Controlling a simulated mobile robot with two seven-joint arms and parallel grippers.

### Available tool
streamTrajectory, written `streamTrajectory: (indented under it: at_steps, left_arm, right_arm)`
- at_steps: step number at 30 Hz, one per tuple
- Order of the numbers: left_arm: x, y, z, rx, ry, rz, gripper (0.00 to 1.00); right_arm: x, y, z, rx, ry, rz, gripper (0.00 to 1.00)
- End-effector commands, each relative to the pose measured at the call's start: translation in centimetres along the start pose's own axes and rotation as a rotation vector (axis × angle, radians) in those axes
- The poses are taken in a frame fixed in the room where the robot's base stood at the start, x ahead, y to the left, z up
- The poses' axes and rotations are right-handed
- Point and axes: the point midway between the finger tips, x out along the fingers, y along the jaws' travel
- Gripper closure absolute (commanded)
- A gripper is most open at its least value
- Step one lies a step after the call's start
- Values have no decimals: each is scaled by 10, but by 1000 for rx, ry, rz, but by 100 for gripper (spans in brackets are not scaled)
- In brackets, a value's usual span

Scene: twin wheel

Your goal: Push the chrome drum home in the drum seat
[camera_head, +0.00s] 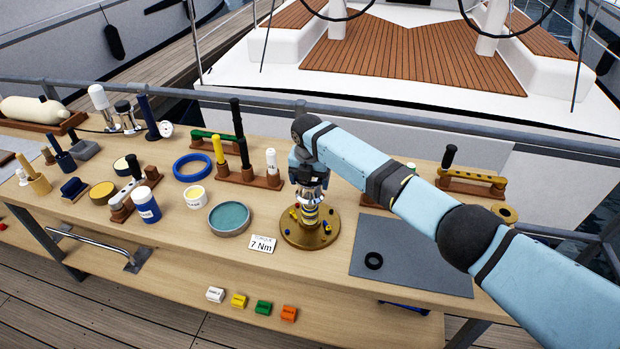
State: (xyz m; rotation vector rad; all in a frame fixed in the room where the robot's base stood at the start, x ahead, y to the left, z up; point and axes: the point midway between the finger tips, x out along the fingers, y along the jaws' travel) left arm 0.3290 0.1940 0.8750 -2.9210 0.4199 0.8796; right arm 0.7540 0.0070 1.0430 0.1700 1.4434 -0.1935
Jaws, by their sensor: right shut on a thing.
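My right gripper (309,184) points down over the round brass base (326,238), in the middle of the workbench. It is shut on the chrome drum (312,197), of which only a small shiny part shows below the fingers. The drum is upright, above a short banded stack at the centre of the base. The drum seat is mostly hidden, and I cannot tell how deep the drum sits in it. Small yellow, blue and red parts lie on the base around the stack. My left gripper is not in view.
A "7 Nm" card (262,245) and a teal-lined round tray (229,219) are left of the base. A grey mat (410,262) with a black ring (373,260) is on the right. Tool racks stand behind, one (250,178) close to the gripper's left.

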Motion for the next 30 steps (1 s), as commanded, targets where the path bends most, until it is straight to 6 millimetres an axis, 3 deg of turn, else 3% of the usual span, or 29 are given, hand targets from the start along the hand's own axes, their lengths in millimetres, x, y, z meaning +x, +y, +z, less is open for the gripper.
streamTrajectory:
  at_steps: [11, 30]
  left_arm:
    - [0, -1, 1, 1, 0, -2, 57]
    - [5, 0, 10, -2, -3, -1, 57]
  right_arm:
    - [-2, 1, 1, 0, -2, 2, 74]
    - [13, 1, -1, 0, -1, 2, 74]
